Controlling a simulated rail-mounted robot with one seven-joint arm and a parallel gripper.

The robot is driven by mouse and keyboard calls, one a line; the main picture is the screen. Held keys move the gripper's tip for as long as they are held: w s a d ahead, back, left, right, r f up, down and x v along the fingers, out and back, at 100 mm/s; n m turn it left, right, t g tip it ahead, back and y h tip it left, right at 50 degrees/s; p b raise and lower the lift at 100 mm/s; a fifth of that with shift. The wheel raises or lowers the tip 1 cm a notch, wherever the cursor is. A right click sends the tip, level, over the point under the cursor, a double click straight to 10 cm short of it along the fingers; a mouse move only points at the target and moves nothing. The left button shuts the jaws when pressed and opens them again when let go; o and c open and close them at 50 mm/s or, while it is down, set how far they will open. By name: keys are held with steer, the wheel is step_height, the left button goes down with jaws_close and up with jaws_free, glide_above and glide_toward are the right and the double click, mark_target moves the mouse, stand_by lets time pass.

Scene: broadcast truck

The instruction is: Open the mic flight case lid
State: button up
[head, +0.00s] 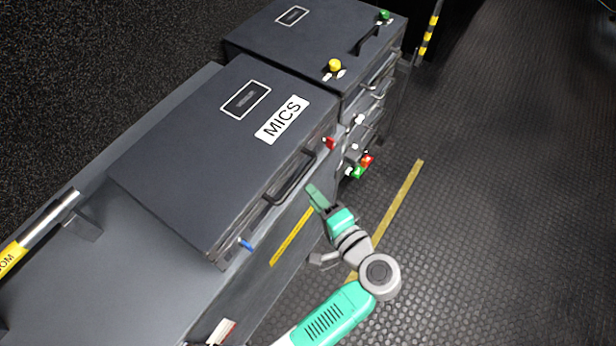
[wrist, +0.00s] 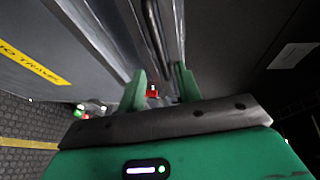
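The mic flight case (head: 190,150) is a dark grey box with a white "MICS" label (head: 282,120) on its lid, which is shut. A dark bar handle (head: 290,178) sits on its front, between a red latch (head: 328,143) and a blue latch (head: 245,244). My gripper (head: 317,194) is just in front of the case, close to the right end of the handle. In the wrist view its green fingers (wrist: 160,88) are apart, with a red piece (wrist: 152,92) showing beyond and between them. Whether the fingers touch the handle cannot be told.
A second dark case (head: 310,35) with a yellow knob (head: 335,65) and a green knob (head: 384,15) stands behind it. A grey bench (head: 90,260) carries the mic case; a yellow-and-silver bar (head: 45,230) lies at left. The ridged floor (head: 500,200) at right is free.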

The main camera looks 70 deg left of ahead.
mark_target(297, 178)
steer(key=b+x, duration=0.1)
steer(key=x, duration=0.6)
steer(key=shift+s+a+b, duration=0.25)
steer(key=shift+b, duration=0.05)
steer(key=shift+c, duration=0.2)
jaws_close()
